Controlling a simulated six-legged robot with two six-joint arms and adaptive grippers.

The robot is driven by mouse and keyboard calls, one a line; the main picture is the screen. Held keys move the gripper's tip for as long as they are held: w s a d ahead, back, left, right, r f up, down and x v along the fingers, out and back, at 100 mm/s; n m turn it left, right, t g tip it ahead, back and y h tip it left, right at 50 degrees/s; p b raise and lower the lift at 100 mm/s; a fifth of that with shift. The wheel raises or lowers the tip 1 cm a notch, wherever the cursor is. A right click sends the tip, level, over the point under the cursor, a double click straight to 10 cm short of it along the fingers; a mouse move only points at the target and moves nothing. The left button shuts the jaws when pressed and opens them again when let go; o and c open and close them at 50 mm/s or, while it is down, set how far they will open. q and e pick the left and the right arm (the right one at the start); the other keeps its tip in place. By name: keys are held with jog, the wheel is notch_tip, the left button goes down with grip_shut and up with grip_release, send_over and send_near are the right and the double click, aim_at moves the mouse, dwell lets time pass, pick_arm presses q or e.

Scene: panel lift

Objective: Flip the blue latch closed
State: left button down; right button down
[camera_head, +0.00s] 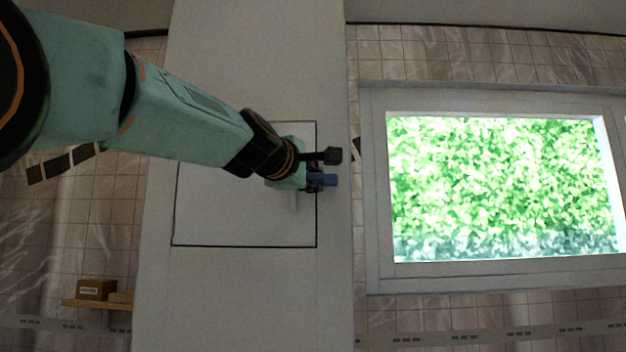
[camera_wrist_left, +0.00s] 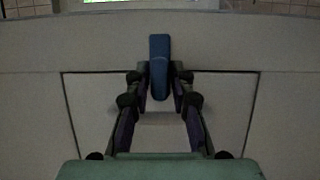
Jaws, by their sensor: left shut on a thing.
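The blue latch (camera_head: 330,180) sits at the right edge of a square panel (camera_head: 225,220) outlined in black on a pale column. In the left wrist view the latch (camera_wrist_left: 159,65) stands as a blue bar between the fingertips, reaching past the panel's edge line. My left gripper (camera_head: 318,182) is at the latch, and its fingers close on it from both sides in the left wrist view (camera_wrist_left: 159,80). The gripper partly hides the latch in the head view. A pale handle-like piece (camera_head: 294,201) shows just below the gripper. My right gripper is not in view.
The pale column (camera_head: 250,300) carries the panel. A bright window (camera_head: 500,185) is in the wall at right. A small shelf (camera_head: 90,303) with a brown box (camera_head: 96,289) is at lower left. The panel's lower left area is clear.

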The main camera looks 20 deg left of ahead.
pick_arm(q)
jog(key=shift+f, duration=0.15)
jog(key=c, duration=1.3)
grip_release()
jog(key=shift+r, duration=0.2)
jog(key=shift+r, duration=0.3)
notch_tip(320, 180, up, 7)
jog(key=shift+d, duration=0.1)
jog(key=shift+a+r, duration=0.2)
jog(key=shift+r, duration=0.75)
jog(key=shift+d+r, duration=0.1)
